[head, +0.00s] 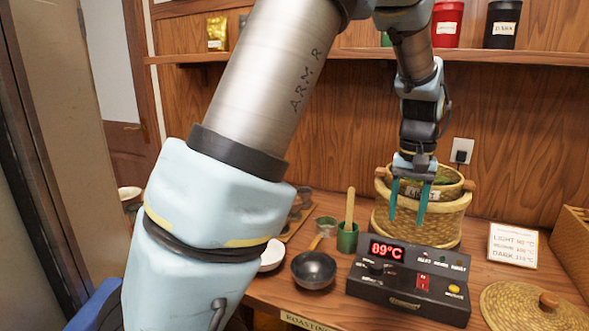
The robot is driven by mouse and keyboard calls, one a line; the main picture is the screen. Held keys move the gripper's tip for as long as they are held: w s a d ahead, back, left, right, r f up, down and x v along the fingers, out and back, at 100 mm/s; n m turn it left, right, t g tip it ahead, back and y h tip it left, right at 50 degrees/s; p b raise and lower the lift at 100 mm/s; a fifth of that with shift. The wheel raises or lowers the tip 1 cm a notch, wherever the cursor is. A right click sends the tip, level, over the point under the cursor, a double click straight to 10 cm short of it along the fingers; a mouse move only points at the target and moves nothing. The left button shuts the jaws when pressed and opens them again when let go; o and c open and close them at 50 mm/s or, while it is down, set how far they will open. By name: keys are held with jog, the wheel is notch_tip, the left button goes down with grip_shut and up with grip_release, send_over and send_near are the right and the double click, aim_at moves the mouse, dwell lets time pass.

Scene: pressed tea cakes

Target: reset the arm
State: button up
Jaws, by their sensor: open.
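My gripper (408,203) hangs from my bent arm on the right side of the head view. Its two teal fingers point down and are apart, with nothing seen between them. It is in front of the woven basket (444,221) and above the back of the black control box (408,291). My arm's large links cross the left and middle of the view and hide part of the counter and wall.
A dark ladle (314,269), a green cup (347,238) with a wooden tool and a white bowl (272,255) stand left of the box. A shelf (520,56) with canisters runs above.

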jog(key=w+a+f+n, duration=0.2)
jog(key=a, duration=1.4)
jog(key=s+a+f, duration=0.1)
jog(key=s+a, duration=0.2)
jog(key=a, duration=0.4)
jog(key=s+a+f+n+t, duration=0.1)
jog(key=s+a, duration=0.2)
jog(key=a, duration=0.4)
jog(key=shift+s+a+f+n+t, duration=0.15)
jog(key=shift+s+a+n+t, duration=0.15)
jog(key=shift+s+a, duration=0.1)
